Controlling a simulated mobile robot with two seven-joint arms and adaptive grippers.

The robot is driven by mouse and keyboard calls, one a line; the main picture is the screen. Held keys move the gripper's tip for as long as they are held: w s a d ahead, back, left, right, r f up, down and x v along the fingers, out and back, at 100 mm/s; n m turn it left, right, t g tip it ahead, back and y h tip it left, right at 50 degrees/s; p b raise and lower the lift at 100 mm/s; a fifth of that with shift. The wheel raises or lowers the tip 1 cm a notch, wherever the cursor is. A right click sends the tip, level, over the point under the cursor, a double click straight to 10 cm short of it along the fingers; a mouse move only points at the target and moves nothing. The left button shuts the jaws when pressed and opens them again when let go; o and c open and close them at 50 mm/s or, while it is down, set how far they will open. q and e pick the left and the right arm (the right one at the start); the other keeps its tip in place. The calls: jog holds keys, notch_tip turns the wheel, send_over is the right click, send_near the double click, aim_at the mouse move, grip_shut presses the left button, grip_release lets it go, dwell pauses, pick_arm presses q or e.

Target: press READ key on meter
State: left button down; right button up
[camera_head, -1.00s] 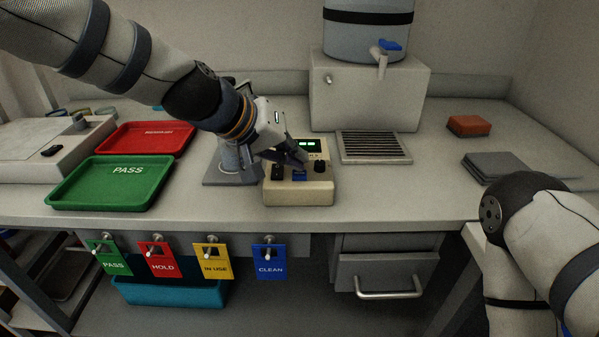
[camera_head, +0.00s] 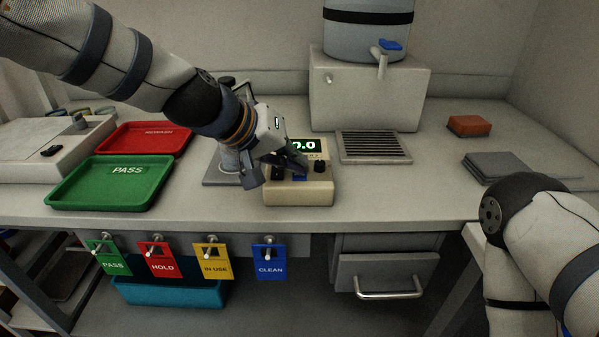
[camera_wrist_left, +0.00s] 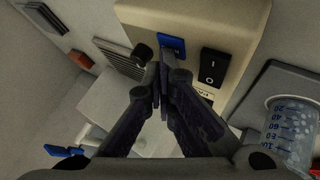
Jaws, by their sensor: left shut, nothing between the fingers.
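The meter (camera_head: 318,192) is a beige box on the bench, with a lit display (camera_head: 305,145) that reads "0.0" in the part I see. Its blue key (camera_head: 299,177) is on the front panel and also shows in the left wrist view (camera_wrist_left: 172,44). A black rocker switch (camera_wrist_left: 213,66) and a black knob (camera_head: 320,166) flank it. My left gripper (camera_head: 298,168) is shut and empty, its tips right by the blue key; I cannot tell whether they touch it. The key's label is not readable. My right gripper is out of view.
A clear graduated beaker (camera_wrist_left: 289,130) stands on a grey base beside the meter. Green (camera_head: 110,183) and red (camera_head: 145,138) trays lie to the left. A drain grille (camera_head: 373,147) and water dispenser (camera_head: 368,90) are behind right.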

pick_arm(q)
jog(key=shift+r+p, duration=0.4)
jog(key=shift+r, duration=0.45)
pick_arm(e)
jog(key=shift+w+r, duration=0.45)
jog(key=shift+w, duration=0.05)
pick_arm(q)
jog(key=shift+r, duration=0.1)
notch_tip(320, 180, up, 5)
jog(key=shift+f+p, duration=0.1)
jog(key=shift+p, duration=0.6)
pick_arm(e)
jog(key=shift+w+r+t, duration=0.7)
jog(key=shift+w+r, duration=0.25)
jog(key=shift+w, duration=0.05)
